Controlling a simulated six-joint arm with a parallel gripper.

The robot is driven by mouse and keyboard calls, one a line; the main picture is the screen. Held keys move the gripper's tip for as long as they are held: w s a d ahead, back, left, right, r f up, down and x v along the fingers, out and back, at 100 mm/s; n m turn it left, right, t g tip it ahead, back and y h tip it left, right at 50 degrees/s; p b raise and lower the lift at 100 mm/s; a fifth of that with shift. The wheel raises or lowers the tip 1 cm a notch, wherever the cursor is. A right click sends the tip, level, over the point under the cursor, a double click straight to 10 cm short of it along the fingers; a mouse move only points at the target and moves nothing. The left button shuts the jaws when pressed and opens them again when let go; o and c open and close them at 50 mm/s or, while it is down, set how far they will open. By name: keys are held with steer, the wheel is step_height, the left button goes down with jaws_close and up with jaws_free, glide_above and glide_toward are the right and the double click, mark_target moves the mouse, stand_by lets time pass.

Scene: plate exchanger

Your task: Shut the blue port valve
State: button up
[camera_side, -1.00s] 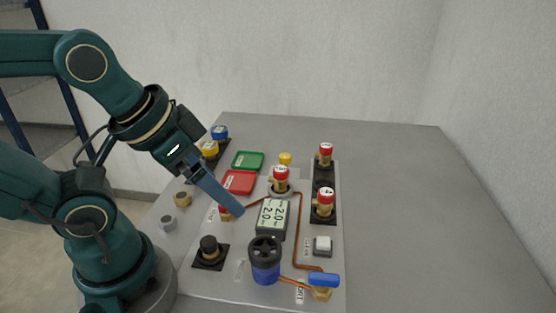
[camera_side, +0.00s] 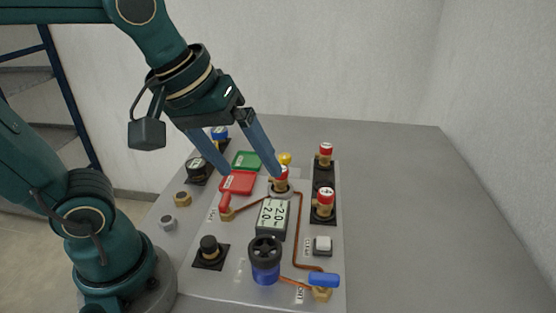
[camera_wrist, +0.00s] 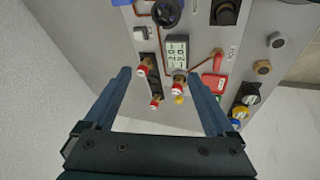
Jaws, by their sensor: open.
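The blue port valve is a brass body with a blue bar handle (camera_side: 323,279) at the front right of the grey panel. Its handle lies left to right in the side view, and a copper pipe meets the body from the left. In the wrist view only a bit of the blue handle (camera_wrist: 122,2) shows at the top edge.
A blue pump with a black handwheel (camera_side: 265,258) stands just left of the blue valve. Red-capped brass fittings (camera_side: 323,203) stand upright behind it. A display (camera_side: 272,218), a white button (camera_side: 322,245), a red-handled valve (camera_side: 226,200) and a black knob (camera_side: 209,247) surround. The table's right side is clear.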

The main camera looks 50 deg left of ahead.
steer(key=w+d+f+n+g, duration=0.1)
steer(key=w+d+n+g, duration=0.1)
steer(key=w+d+n, duration=0.15)
steer(key=m+g, duration=0.1)
steer(key=g, duration=0.2)
glide_above(325, 276)
step_height(325, 276, down, 9)
steer(key=shift+w+a+r, duration=0.1)
steer(key=shift+a, duration=0.05)
steer(key=shift+f, duration=2.55)
steer(key=c, duration=1.4)
